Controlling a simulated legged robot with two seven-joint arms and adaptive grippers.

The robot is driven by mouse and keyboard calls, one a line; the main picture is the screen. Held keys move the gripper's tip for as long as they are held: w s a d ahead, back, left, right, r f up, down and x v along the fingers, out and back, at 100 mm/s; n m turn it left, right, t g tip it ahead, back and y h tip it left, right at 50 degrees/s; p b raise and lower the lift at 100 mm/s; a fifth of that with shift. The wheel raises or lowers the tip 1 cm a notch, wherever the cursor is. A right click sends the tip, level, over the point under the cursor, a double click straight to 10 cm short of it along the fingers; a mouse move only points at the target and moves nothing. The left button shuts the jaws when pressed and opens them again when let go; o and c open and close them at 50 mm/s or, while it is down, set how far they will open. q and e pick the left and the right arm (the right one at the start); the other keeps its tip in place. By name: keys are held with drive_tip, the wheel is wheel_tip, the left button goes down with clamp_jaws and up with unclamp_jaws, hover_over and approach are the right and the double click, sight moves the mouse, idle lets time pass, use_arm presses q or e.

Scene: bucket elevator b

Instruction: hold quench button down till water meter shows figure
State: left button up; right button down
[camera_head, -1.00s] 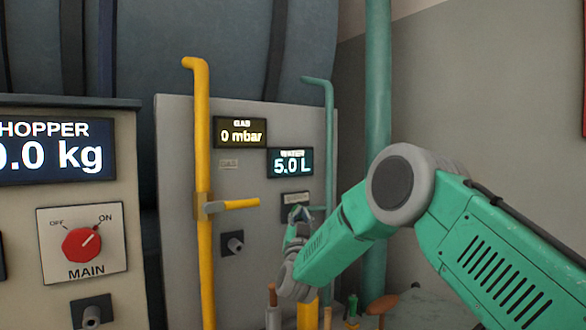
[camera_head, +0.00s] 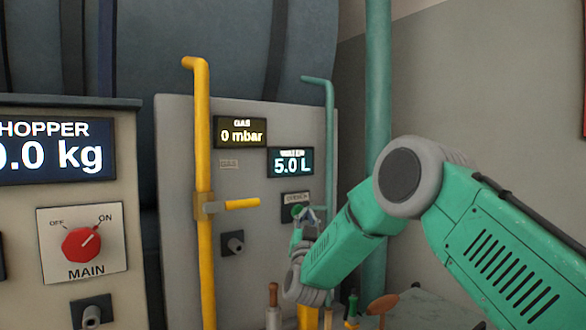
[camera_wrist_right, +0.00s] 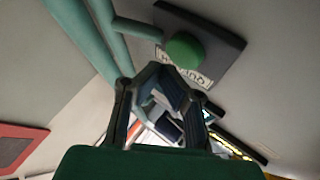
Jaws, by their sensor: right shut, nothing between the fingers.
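The green quench button (camera_head: 298,211) sits on a dark plate with a label reading QUENCH, on the grey panel below the water meter (camera_head: 290,162). The meter reads 5.0 L. My right gripper (camera_head: 308,216) is just to the right of and below the button in the head view. In the right wrist view the button (camera_wrist_right: 185,50) stands out from its plate, beyond the tips of my right gripper (camera_wrist_right: 165,72). The fingers are closed with nothing between them and appear apart from the button. My left gripper is not in view.
A yellow pipe (camera_head: 205,240) with a lever runs up the panel, left of the button. A teal water pipe (camera_head: 329,130) runs close on the right. The gas meter (camera_head: 240,132) reads 0 mbar. Several handled tools stand below my right arm.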

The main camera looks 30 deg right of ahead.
drive_tip(key=s, duration=0.5)
drive_tip(key=shift+d, duration=0.2)
idle(0.5)
